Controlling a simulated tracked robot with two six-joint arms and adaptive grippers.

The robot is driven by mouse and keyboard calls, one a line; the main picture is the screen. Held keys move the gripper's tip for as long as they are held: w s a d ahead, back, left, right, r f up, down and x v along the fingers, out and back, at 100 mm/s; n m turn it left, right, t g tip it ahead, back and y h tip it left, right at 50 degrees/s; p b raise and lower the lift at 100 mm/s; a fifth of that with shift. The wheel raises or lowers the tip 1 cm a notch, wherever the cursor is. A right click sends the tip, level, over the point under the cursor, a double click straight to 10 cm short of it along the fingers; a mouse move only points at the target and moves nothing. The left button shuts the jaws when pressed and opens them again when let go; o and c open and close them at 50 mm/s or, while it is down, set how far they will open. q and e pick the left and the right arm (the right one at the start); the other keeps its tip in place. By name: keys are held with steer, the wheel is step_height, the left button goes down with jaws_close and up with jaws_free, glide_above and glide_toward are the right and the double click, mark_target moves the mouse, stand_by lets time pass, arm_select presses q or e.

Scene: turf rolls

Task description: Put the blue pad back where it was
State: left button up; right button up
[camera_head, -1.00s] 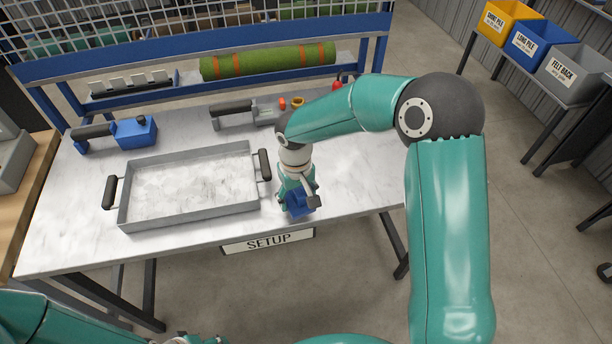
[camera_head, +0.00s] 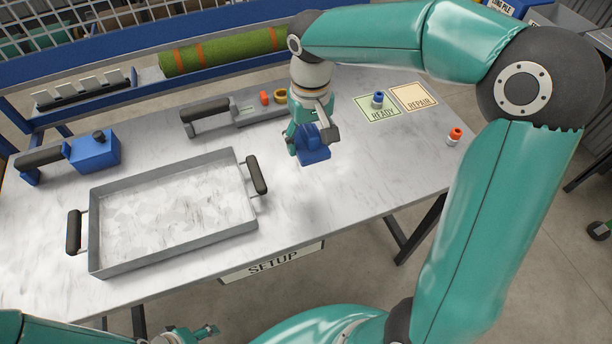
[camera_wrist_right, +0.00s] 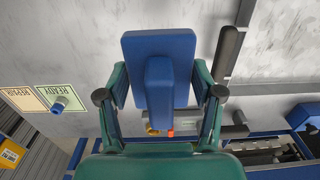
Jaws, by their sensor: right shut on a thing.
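The blue pad (camera_head: 313,157) is a small flat block with a raised grip. My right gripper (camera_head: 314,138) is shut on it and holds it over the bench, to the right of the metal tray's right handle. A shadow lies on the bench below the pad. In the right wrist view the pad (camera_wrist_right: 158,42) is between the two fingers of the gripper (camera_wrist_right: 160,95), which close on its raised grip. My left gripper (camera_head: 203,332) is small and partly cut off at the bottom edge; its jaws are unclear.
A grey tray (camera_head: 240,205) stands on the bench (camera_head: 370,180). Behind it are a blue tool (camera_head: 95,152), a grey tool (camera_head: 205,112) and a green roll (camera_head: 225,50). A READY card (camera_head: 383,114) bears a blue-topped item; a REPAIR card (camera_head: 412,98) is bare. A red-topped item (camera_head: 455,136) stands right.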

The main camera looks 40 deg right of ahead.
mark_target(308, 185)
step_height(308, 185, down, 14)
steer(key=shift+r+p, duration=0.15)
steer(key=shift+p, duration=0.15)
steer(key=o, duration=1.1)
step_height(308, 185, up, 12)
steer(key=shift+r, duration=0.1)
stand_by(0.6)
